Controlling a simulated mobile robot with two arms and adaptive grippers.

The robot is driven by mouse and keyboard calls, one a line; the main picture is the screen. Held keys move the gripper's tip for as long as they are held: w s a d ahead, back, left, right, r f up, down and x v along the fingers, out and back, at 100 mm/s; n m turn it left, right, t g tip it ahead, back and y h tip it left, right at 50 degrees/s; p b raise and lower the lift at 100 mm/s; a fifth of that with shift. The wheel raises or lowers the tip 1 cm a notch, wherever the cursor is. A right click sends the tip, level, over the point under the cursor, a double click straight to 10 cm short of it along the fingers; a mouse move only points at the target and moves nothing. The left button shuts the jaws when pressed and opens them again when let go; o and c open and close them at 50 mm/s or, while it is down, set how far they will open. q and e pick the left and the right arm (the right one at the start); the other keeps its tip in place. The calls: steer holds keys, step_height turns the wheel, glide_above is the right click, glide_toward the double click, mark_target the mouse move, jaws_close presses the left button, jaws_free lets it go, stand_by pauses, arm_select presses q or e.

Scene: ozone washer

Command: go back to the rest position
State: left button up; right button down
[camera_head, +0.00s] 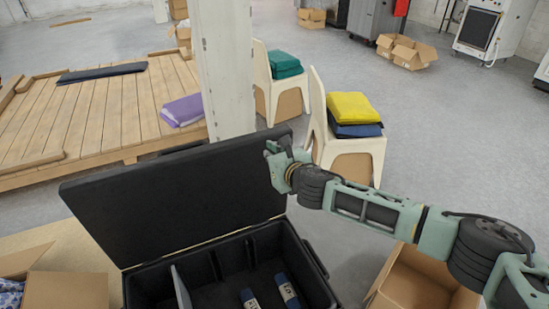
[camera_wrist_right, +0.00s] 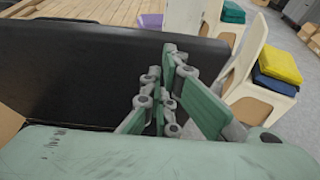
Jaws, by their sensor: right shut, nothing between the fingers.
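My right arm comes in from the right in the head view, and its gripper (camera_head: 279,150) is beside the upper right edge of the raised black lid (camera_head: 160,210). In the right wrist view the right gripper (camera_wrist_right: 172,60) is shut and empty, with the dark lid behind it. The lid belongs to an open black case (camera_head: 318,284) with compartments. Two dark cylinders with pale labels (camera_head: 287,290) lie inside it. I cannot tell whether the gripper touches the lid. My left gripper is in neither view.
A white pillar (camera_head: 225,70) stands behind the lid. Two cream chairs (camera_head: 316,110) hold folded cloths. Open cardboard boxes stand at left (camera_head: 65,290) and right (camera_head: 415,280) of the case. A wooden platform (camera_head: 100,115) is at the left.

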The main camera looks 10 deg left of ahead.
steer(key=shift+v, duration=1.2)
